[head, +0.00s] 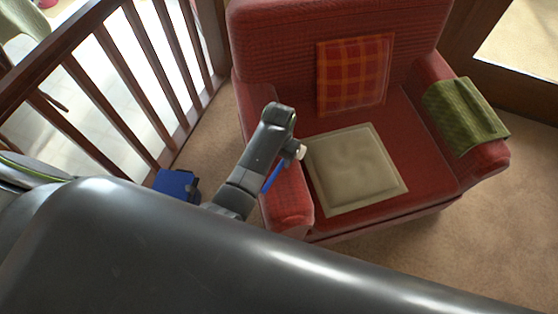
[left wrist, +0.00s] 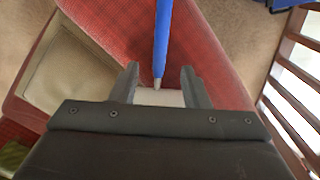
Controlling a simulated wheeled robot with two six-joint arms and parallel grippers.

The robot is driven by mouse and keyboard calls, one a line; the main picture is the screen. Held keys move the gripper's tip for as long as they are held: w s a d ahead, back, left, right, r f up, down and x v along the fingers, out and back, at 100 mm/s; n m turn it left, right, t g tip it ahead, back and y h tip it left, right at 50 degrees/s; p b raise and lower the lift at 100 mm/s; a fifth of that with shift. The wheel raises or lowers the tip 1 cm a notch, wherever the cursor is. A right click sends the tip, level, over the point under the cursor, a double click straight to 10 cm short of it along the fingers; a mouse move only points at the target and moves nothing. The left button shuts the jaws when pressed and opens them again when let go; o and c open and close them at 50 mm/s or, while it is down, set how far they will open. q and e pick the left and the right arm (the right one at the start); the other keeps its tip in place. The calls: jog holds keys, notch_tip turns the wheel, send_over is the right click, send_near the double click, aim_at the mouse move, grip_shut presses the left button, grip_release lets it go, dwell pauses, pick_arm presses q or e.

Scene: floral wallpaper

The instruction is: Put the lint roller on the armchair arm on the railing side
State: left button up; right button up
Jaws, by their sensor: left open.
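The lint roller has a blue handle (left wrist: 162,40) and a white roller (left wrist: 160,97). In the left wrist view the white roller lies between the fingers of my left gripper (left wrist: 160,76), which is open, with a finger on each side. The handle points away over the red railing-side arm (left wrist: 212,75) of the armchair. In the head view the blue handle (head: 271,178) shows beside my left gripper (head: 291,148), above that armchair arm (head: 289,208). I cannot tell whether the roller touches the arm's top. My right gripper is not in view.
The red armchair (head: 440,175) holds a beige cushion (head: 355,170) and a plaid cushion (head: 353,75). A green cloth (head: 465,113) covers its far arm. A wooden railing (head: 130,75) stands at the left. A blue object (head: 176,184) lies on the carpet between railing and chair.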

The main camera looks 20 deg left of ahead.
aim_at(279, 166)
pick_arm(q)
notch_tip(279, 166, up, 7)
jog(key=shift+r+p, duration=0.2)
jog(key=shift+p, duration=0.15)
jog(key=shift+s, duration=0.1)
dwell(0.3)
